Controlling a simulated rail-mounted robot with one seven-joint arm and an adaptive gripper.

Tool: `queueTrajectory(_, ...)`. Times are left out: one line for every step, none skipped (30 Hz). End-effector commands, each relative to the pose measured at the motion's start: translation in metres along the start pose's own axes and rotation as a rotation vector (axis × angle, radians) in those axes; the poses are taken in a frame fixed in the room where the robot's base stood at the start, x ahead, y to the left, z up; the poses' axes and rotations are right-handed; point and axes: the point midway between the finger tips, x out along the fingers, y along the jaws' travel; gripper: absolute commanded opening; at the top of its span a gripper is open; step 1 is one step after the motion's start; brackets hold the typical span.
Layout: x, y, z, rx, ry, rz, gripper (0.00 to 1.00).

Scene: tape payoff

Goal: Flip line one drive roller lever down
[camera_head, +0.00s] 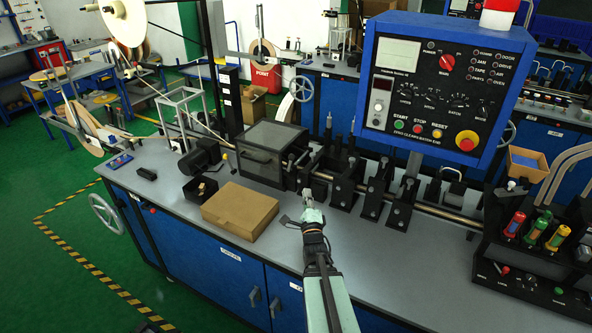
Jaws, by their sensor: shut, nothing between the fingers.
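My gripper (308,196) is at the front of line one's machine, reaching up from the bottom of the picture. It is shut and small in this view, and I see nothing held in it. Its tip is close to the black roller blocks (346,190) on the steel shaft, just right of the dark covered box (272,152). I cannot pick out the drive roller lever for certain; it is too small or hidden near the gripper tip. I cannot tell whether the tip touches anything.
A cardboard box (240,211) lies on the grey bench left of my gripper. A blue control panel (433,85) stands above the bench at right. A black rack with coloured handles (535,232) is at far right. The bench front right of my arm is clear.

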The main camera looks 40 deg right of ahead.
Motion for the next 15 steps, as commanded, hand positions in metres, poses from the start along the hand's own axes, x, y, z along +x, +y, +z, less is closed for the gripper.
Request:
queueTrajectory(0.000,0.005,-0.001,0.000,-0.001,-0.001,0.00)
queueTrajectory(0.001,0.005,-0.001,0.000,-0.002,-0.001,0.00)
queueTrajectory(0.002,0.005,-0.001,0.000,-0.003,-0.002,0.00)
queueTrajectory(0.003,0.006,-0.002,0.000,-0.003,-0.001,0.00)
queueTrajectory(0.004,0.007,-0.002,0.000,-0.003,-0.001,0.00)
queueTrajectory(0.005,0.006,-0.002,0.000,-0.003,-0.002,0.00)
queueTrajectory(0.006,0.007,-0.002,0.000,-0.004,-0.002,0.00)
queueTrajectory(0.007,0.007,-0.002,0.000,-0.003,-0.001,0.00)
queueTrajectory(0.008,0.007,-0.002,0.000,-0.004,-0.001,0.00)
queueTrajectory(0.009,0.007,-0.002,0.000,-0.004,-0.002,0.00)
queueTrajectory(0.010,0.007,-0.002,0.000,-0.004,-0.001,0.00)
queueTrajectory(0.011,0.007,-0.002,0.000,-0.004,0.000,0.00)
queueTrajectory(0.012,0.007,-0.002,0.000,-0.005,-0.001,0.00)
queueTrajectory(0.013,0.007,-0.002,0.000,-0.005,-0.001,0.00)
queueTrajectory(0.013,0.007,-0.002,0.000,-0.004,0.000,0.00)
